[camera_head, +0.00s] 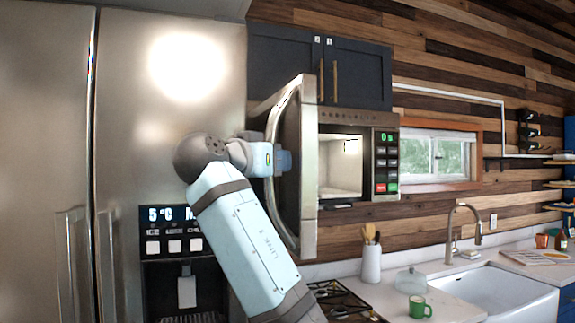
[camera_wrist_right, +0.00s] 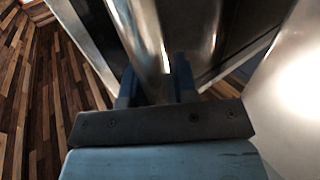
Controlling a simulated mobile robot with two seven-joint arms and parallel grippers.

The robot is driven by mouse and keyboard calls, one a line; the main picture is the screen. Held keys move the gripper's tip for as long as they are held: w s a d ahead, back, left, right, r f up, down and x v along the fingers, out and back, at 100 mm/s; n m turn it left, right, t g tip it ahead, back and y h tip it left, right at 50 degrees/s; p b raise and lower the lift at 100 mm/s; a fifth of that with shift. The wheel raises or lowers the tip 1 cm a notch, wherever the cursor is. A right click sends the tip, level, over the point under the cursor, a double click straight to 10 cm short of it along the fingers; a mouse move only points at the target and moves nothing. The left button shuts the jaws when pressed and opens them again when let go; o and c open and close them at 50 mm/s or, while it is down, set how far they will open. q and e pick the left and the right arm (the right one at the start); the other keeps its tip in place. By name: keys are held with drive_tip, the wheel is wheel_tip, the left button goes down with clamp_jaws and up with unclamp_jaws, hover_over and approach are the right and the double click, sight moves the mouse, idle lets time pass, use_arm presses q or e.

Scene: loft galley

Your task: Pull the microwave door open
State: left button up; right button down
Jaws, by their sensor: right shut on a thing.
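The microwave (camera_head: 384,160) hangs under dark cabinets, with a lit interior and a control panel on its right side. Its door (camera_head: 289,150) is swung open toward me and to the left, so the cavity shows. My right gripper (camera_head: 284,160) is at the door's handle side, about midway up. In the right wrist view the two blue fingers (camera_wrist_right: 158,88) stand on either side of the shiny metal door handle (camera_wrist_right: 150,40), shut on it. The fingertips are partly hidden by the door in the head view. My left gripper is not in view.
A steel refrigerator (camera_head: 170,70) with a dispenser stands close on the left, near my right arm. Below are a stove (camera_head: 340,300), a utensil crock (camera_head: 371,262), a green mug (camera_head: 419,307) and a white sink (camera_head: 505,290). Dark cabinets (camera_head: 285,65) are above.

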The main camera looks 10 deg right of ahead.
drive_tip(key=shift+s+a+r, duration=0.1)
drive_tip(key=shift+s+a, duration=0.1)
drive_tip(key=shift+a, duration=0.05)
drive_tip(key=c, duration=1.1)
unclamp_jaws()
drive_tip(key=shift+s+r, duration=0.1)
drive_tip(key=shift+s, duration=0.05)
drive_tip(key=shift+o, duration=0.7)
drive_tip(key=shift+s+d+r, duration=0.1)
drive_tip(key=shift+s+r, duration=0.2)
drive_tip(key=shift+s, duration=0.35)
drive_tip(key=shift+w+f, duration=0.2)
drive_tip(key=shift+w, duration=0.25)
use_arm(q)
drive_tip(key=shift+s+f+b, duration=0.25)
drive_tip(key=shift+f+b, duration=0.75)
drive_tip(key=shift+b, duration=0.1)
use_arm(e)
drive_tip(key=v, duration=1.4)
drive_tip(key=shift+d+r, duration=0.1)
